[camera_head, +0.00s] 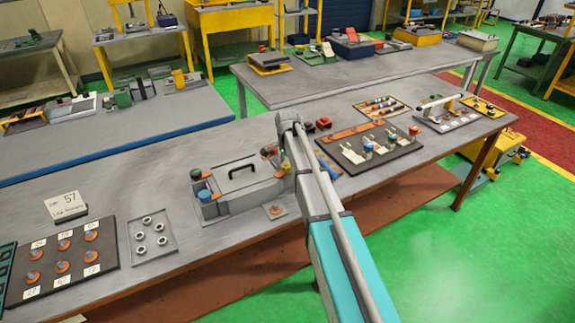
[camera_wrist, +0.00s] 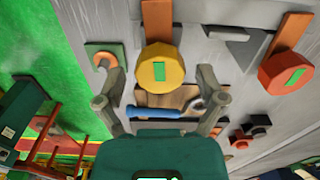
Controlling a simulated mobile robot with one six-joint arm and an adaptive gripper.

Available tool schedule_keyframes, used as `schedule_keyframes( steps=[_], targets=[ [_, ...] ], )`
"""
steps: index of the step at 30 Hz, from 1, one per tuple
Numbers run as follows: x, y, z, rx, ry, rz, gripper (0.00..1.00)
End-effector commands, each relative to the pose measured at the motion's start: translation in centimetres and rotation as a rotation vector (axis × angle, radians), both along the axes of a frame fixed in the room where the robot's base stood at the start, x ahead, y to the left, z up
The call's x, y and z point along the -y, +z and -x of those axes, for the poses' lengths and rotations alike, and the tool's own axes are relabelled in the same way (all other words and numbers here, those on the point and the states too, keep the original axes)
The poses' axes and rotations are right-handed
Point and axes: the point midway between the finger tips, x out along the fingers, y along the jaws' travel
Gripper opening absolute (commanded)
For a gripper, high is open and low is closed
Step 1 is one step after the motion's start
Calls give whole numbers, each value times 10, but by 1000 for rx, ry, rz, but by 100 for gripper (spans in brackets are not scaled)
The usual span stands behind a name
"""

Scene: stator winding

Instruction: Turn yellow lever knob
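The yellow lever knob (camera_wrist: 161,70) is a round yellow cap with a green rectangle on its face, in the upper middle of the wrist view. An orange-brown bar (camera_wrist: 157,20) extends up from behind it. My gripper (camera_wrist: 161,76) is open, with one finger on each side of the knob in the picture. I see no clear contact, and the depth between fingertips and knob is hard to judge.
A red-orange knob (camera_wrist: 285,72) on a similar bar is to the right. A blue-handled wrench (camera_wrist: 165,111) lies below the yellow knob. A small plate with an orange ring (camera_head: 276,210) lies near the bench edge. A grey box with a black handle (camera_head: 238,190) stands left of my arm.

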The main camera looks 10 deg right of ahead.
Motion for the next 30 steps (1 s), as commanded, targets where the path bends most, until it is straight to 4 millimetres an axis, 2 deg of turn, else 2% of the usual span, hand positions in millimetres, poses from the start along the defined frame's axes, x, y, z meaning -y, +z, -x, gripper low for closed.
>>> schedule_keyframes(
  steps=[14,22,30],
  targets=[
    [0,0,0,0,-9,0,95],
    [0,0,0,0,-87,0,95],
    [0,25,0,0,-89,0,95]
  ],
)
